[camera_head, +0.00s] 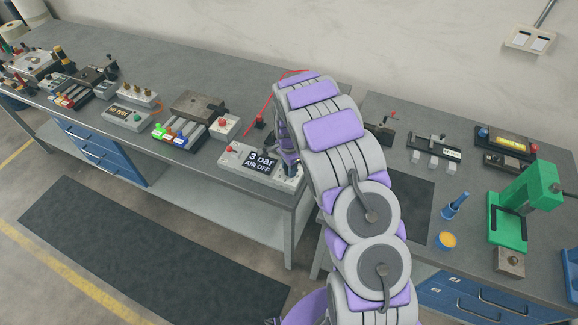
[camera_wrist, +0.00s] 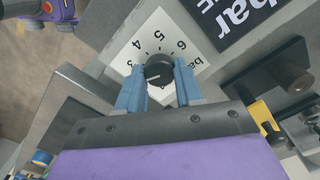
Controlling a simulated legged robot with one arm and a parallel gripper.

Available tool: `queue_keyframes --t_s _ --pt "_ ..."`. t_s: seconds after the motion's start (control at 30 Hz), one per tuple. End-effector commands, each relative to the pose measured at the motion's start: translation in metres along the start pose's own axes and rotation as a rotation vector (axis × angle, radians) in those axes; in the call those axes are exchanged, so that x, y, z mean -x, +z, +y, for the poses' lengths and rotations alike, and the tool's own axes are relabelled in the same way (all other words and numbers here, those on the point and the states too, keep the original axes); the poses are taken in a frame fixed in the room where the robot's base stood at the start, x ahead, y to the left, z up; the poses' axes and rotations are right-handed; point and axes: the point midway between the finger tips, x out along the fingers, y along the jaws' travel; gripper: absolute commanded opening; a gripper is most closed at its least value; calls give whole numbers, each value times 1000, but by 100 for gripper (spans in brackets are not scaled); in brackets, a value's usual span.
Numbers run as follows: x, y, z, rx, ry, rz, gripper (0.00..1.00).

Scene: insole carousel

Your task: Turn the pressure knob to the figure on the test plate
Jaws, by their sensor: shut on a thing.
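The black pressure knob (camera_wrist: 159,70) sits on a white dial plate (camera_wrist: 151,23) marked 3, 4, 5, 6 and bar in the wrist view. My gripper (camera_wrist: 159,77) is shut on the knob, one blue finger on each side. A pale mark on the knob points left and slightly down, below the figure 3; the left finger hides the lower figures. My arm hides the knob in the head view.
The grey unit (camera_head: 232,159) carrying the plate stands at the bench's front edge, with a red-topped part at its left. Fixtures (camera_head: 195,108) line the bench to the left. A green press (camera_head: 520,205) stands on the right bench. In the wrist view, a black bracket (camera_wrist: 270,80) lies right of the fingers.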

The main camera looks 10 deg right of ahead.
Motion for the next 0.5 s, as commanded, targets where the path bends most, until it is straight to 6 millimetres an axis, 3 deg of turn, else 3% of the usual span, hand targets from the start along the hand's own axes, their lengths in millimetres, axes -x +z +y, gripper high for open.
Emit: queue_keyframes --t_s 0.5 --pt "1 0 -2 -324 -7 1 5"
